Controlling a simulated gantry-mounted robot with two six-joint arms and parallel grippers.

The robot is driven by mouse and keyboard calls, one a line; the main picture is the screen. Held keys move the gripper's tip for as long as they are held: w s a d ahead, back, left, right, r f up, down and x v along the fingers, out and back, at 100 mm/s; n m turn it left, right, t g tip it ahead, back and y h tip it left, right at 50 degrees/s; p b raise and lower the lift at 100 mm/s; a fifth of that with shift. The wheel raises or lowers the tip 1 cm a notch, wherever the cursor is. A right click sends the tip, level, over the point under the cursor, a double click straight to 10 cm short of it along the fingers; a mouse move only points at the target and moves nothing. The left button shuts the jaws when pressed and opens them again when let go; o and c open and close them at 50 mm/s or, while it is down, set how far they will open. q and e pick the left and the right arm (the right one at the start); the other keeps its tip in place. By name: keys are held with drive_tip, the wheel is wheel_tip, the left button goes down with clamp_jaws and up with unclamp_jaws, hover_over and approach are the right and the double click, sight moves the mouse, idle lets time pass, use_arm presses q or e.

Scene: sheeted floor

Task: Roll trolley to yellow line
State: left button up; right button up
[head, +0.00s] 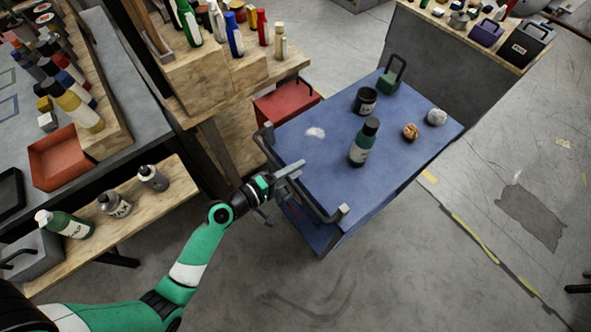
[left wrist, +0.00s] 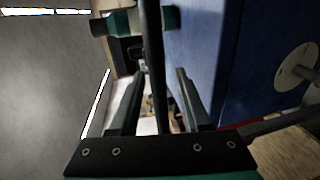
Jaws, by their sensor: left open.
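The blue trolley (head: 310,165) stands on the concrete floor in the middle of the head view. Its dark handle bar (head: 325,212) runs along the near left end. My left gripper (head: 284,178) is at this handle. In the left wrist view, the open fingers of my left gripper (left wrist: 160,74) stand on either side of the dark handle bar (left wrist: 152,50), with gaps visible. A worn, broken yellow line (head: 470,232) crosses the floor to the right of the trolley. My right gripper is not in view.
On the trolley stand a green bottle (head: 361,150), a black tin (head: 365,101), a green block-like item (head: 389,82) and two crumpled balls. Floor on the right is mostly clear, with a dark patch (head: 530,215).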

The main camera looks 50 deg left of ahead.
use_arm(q)
drive_tip(key=shift+w, duration=0.15)
clamp_jaws()
idle(1.4)
